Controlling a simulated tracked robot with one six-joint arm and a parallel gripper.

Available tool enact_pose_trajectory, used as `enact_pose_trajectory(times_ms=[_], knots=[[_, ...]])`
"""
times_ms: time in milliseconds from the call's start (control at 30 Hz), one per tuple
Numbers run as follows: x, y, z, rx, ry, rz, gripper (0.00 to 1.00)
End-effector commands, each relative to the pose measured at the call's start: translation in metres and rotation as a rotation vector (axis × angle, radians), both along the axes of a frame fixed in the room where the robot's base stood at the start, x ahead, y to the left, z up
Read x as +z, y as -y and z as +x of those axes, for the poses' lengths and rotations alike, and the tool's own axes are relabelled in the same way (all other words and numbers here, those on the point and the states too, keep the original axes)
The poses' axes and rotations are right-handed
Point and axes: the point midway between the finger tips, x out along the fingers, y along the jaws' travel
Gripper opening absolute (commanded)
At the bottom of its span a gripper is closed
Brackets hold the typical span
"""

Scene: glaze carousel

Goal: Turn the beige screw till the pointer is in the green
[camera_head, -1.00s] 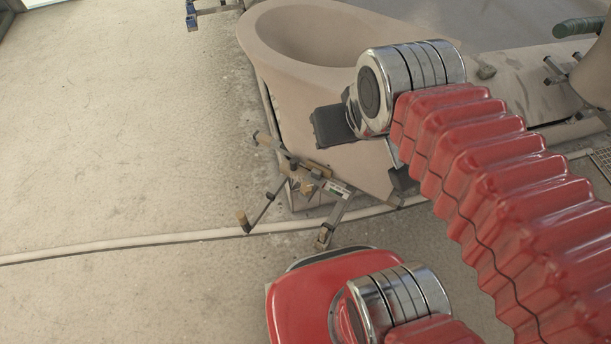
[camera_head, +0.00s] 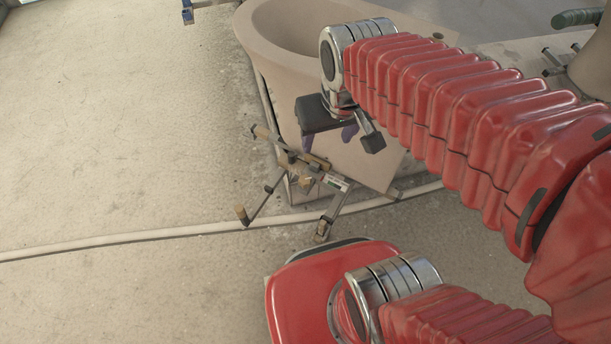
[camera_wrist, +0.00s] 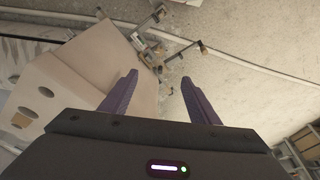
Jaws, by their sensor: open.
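A small metal stand (camera_head: 270,190) with splayed legs is on the floor in front of the beige tub. At its top are tan parts (camera_head: 306,181) and a small pale gauge plate (camera_head: 335,182) with a bit of green. I cannot tell which tan part is the beige screw, nor read the pointer. The stand also shows at the top of the wrist view (camera_wrist: 153,45). My gripper (camera_head: 328,140) is above and behind the stand, apart from it. In the wrist view its two purple fingers (camera_wrist: 160,77) are spread with nothing between them.
The large beige tub (camera_head: 375,160) stands close behind the stand. A pale hose (camera_head: 150,236) runs along the floor past the stand's legs. A dark green pipe end (camera_head: 578,18) is at the top right. The floor at left is clear.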

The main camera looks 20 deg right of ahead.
Motion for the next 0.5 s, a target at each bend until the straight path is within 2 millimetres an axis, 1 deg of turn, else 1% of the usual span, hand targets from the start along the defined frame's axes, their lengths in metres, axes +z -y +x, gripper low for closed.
enact_pose_trajectory(times_ms=[33, 367, 500], knots=[[-0.009, 0.000, 0.004, 0.005, -0.029, -0.001, 0.55], [-0.060, 0.000, 0.031, 0.048, -0.162, -0.009, 0.55], [-0.084, -0.001, 0.043, 0.076, -0.210, -0.013, 0.55]])
